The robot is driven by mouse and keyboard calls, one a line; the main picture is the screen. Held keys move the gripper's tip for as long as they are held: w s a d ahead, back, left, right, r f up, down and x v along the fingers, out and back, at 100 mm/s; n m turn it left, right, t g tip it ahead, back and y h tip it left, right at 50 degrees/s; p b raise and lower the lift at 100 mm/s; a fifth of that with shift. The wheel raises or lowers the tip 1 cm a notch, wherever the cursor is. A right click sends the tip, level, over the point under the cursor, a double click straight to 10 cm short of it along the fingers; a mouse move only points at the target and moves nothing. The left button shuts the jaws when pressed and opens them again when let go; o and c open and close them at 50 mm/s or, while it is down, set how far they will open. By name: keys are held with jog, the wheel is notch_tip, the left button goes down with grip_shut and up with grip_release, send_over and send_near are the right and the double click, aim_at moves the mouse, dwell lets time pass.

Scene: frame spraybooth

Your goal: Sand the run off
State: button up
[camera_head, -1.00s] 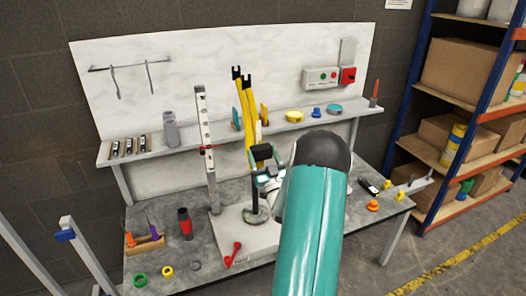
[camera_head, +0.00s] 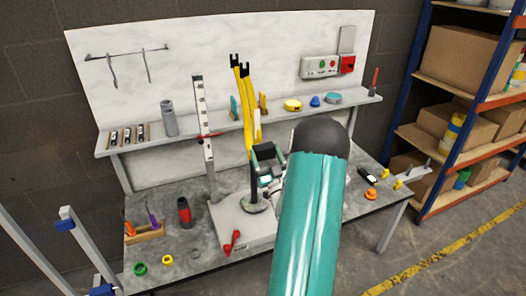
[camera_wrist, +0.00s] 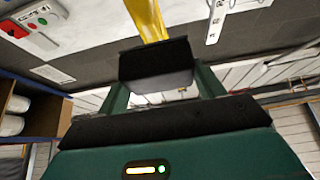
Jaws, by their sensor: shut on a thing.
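A yellow frame part with forked black tips (camera_head: 244,100) stands upright on a stand over the bench. It also shows in the wrist view (camera_wrist: 146,18), just beyond the block. My gripper (camera_head: 268,168) is in front of the part's lower end. It is shut on a dark sanding block (camera_wrist: 155,65), with a green finger on each side in the wrist view. The block also shows in the head view (camera_head: 264,152), close to the yellow part. I cannot tell whether they touch. No run of paint can be made out, and my arm hides part of the bench.
A grey base (camera_head: 228,222) with a red handle (camera_head: 232,241) sits on the bench. An upright scale (camera_head: 204,130) stands left of the part. A shelf (camera_head: 230,128) with tape and small tools runs behind. A red and black tool (camera_head: 184,212) stands left.

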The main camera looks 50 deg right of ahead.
jog(key=shift+s+a, duration=0.45)
jog(key=shift+s, duration=0.3)
jog(key=shift+s, duration=0.15)
jog(key=shift+s+a, duration=0.8)
jog(key=shift+s, duration=0.35)
